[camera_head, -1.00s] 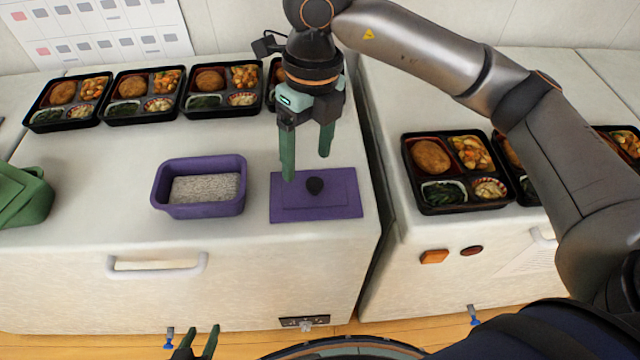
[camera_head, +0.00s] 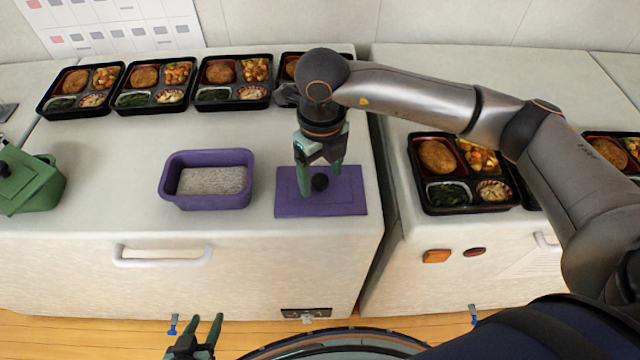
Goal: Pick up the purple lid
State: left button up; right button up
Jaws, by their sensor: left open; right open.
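I cannot tell whether the fingers touch the knob or the lid. My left gripper (camera_head: 205,330) is open and empty at the bottom of the view, in front of the counter.
A purple container (camera_head: 207,202) with grey grainy contents stands left of the lid. A green pot (camera_head: 45,195) with a lid is at the far left. Bento trays (camera_head: 233,103) line the back. Another bento tray (camera_head: 415,180) sits on the right counter, across a gap.

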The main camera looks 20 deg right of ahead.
jog(key=shift+f, duration=0.9)
jog(key=shift+c, duration=0.3)
grip_shut()
